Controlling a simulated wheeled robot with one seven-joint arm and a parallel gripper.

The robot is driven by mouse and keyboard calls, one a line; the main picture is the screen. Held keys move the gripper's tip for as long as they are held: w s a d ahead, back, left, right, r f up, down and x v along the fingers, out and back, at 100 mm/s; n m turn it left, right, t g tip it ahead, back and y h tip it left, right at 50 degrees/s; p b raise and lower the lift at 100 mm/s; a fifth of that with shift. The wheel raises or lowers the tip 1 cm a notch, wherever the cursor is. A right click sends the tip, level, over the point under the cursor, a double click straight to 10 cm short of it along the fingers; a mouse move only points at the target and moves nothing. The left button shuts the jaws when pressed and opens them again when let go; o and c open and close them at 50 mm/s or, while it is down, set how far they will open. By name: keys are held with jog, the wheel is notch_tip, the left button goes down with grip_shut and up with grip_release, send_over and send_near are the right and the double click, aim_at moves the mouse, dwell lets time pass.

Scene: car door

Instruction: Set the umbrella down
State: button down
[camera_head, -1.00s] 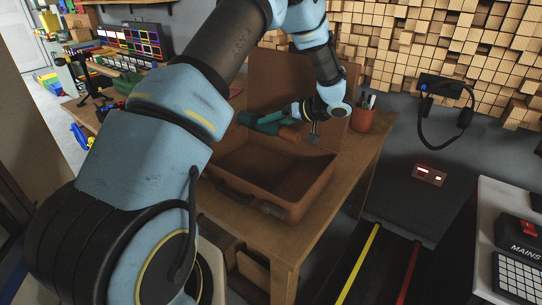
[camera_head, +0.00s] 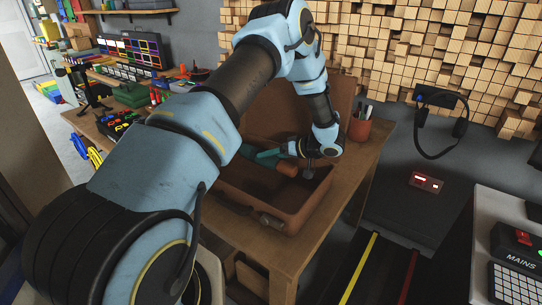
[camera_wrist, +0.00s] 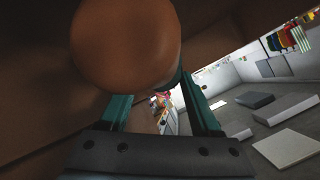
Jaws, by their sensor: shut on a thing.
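The folded umbrella, dark green with an orange-brown handle (camera_head: 288,168), is at the open brown suitcase (camera_head: 293,222) on the wooden table. Its green part (camera_head: 265,158) points left, over the inside of the case. My gripper (camera_head: 301,170) is shut on the umbrella near the handle. In the wrist view the round orange-brown handle end (camera_wrist: 125,45) fills the upper middle, between and beyond the green fingers of my gripper (camera_wrist: 160,112). I cannot tell whether the umbrella touches the case floor.
A pen cup (camera_head: 360,127) stands on the table behind the case at right. The raised lid (camera_head: 335,95) is behind the arm. A headset (camera_head: 440,125) hangs on the wall. A grey bench with a control box (camera_head: 518,250) is at far right.

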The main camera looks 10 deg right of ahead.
jog(key=shift+f, duration=0.45)
jog(key=shift+c, duration=0.3)
grip_release()
jog(key=shift+r, duration=0.15)
jog(key=b+v, duration=0.3)
jog(key=v, duration=0.9)
jog(key=shift+r, duration=0.45)
